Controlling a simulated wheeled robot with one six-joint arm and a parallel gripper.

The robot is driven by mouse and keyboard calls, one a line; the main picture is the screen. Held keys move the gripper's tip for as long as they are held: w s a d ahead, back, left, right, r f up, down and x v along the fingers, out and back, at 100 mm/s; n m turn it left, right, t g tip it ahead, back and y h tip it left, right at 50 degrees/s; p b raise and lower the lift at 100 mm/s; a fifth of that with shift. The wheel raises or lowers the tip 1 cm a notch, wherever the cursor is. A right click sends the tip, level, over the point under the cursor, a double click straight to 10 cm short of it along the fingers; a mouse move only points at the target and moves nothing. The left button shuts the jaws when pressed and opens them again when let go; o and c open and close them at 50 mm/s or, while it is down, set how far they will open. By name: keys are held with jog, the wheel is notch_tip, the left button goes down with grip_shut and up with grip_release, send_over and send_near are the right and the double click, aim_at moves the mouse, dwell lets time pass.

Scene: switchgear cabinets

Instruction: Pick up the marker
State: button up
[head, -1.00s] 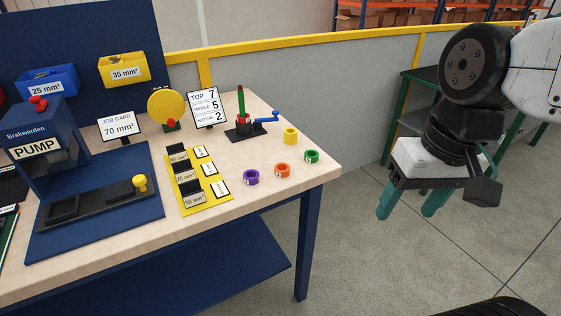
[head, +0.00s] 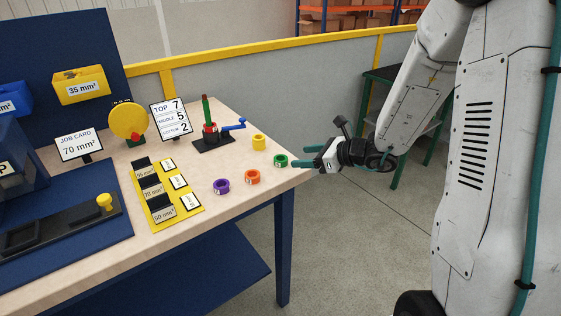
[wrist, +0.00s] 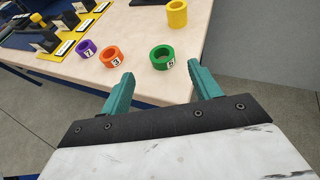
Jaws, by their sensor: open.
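Several ring-shaped markers lie near the right end of the wooden bench: a purple ring (head: 221,186), an orange ring (head: 252,177), a green ring (head: 281,160) and a yellow ring (head: 259,142). The frames do not show which one is meant. In the wrist view the green ring (wrist: 162,57) carries a small white number tag, hard to read. The orange ring (wrist: 111,56) has a tag that looks like a 3. My gripper (head: 299,157) is open and empty at the bench's right edge. Its fingers point toward the green ring, which sits ahead of the gap between the fingertips (wrist: 163,88), apart from both.
A red-and-green post with a blue crank (head: 210,134) stands behind the rings. A number card (head: 170,118) reads top 7, middle 5, bottom 2. A yellow tray with black blocks (head: 188,212) lies left of the rings. The bench top around the rings is clear.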

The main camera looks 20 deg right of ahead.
aim_at(277, 159)
jog(key=shift+w+f, duration=0.35)
jog(key=x, duration=0.7)
jog(key=shift+s+a, duration=0.1)
jog(key=shift+a, duration=0.05)
jog(key=shift+c, duration=0.2)
jog(key=c, duration=1)
